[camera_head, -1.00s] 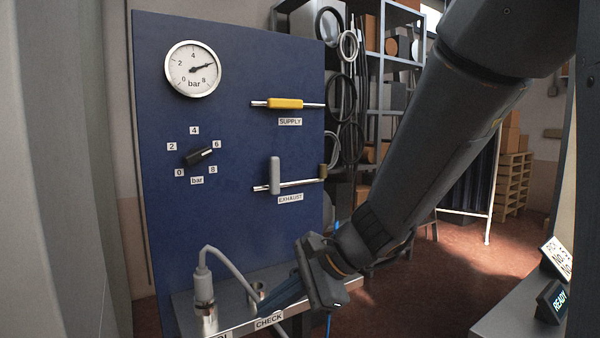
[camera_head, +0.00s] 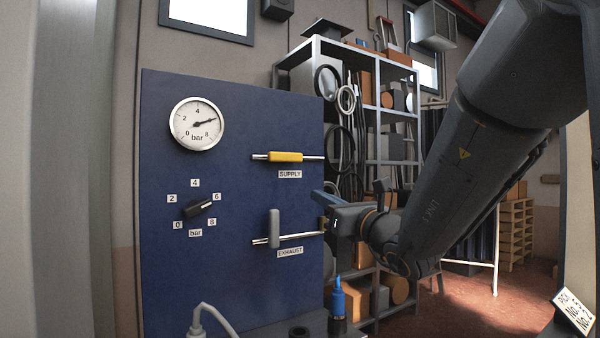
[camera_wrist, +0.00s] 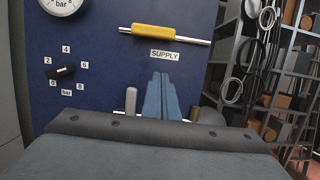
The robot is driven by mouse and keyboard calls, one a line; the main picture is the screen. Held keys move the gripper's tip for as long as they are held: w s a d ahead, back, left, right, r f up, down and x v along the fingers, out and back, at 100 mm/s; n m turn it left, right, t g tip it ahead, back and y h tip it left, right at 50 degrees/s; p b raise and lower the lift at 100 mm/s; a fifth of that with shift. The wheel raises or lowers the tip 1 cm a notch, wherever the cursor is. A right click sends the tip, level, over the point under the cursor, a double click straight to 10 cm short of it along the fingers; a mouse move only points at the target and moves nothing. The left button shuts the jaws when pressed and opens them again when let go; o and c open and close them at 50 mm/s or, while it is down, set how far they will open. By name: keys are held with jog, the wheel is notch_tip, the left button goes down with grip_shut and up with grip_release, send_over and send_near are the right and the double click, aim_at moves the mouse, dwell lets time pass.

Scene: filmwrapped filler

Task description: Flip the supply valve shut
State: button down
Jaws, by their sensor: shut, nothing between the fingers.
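The supply valve's yellow handle (camera_head: 286,157) lies along its horizontal silver pipe on the blue panel, above the SUPPLY label (camera_head: 290,174). In the wrist view the yellow handle (camera_wrist: 153,31) is at the top centre, above and beyond the fingertips. My gripper (camera_head: 320,196) is shut and empty, right of the panel's middle, below the supply pipe and above the exhaust pipe's right end. In the wrist view its blue fingers (camera_wrist: 162,95) are together, pointing toward the panel below the SUPPLY label. They appear apart from the handle.
The exhaust valve's grey handle (camera_head: 274,229) stands upright across its pipe. A gauge (camera_head: 196,124) reads between 4 and 8 bar. A black knob (camera_head: 198,209) points near 6. Metal shelves (camera_head: 370,130) stand behind the panel.

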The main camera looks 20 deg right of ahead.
aim_at(286, 157)
jog(key=w+a+r+p, duration=0.1)
jog(key=w+r, duration=0.1)
jog(key=w, duration=0.1)
jog(key=w+a+r+p, duration=0.1)
jog(key=w+r+p, duration=0.1)
jog(key=w, duration=0.1)
jog(key=w+a+r+p, duration=0.1)
jog(key=w+r+p, duration=0.1)
jog(key=w, duration=0.1)
jog(key=shift+w+r, duration=0.1)
jog(key=shift+r, duration=0.1)
jog(key=shift+n+b, duration=0.3)
jog(key=shift+d+r+n+y+b, duration=0.1)
jog(key=shift+r+n+y+b, duration=0.05)
jog(key=shift+n+y+b, duration=0.4)
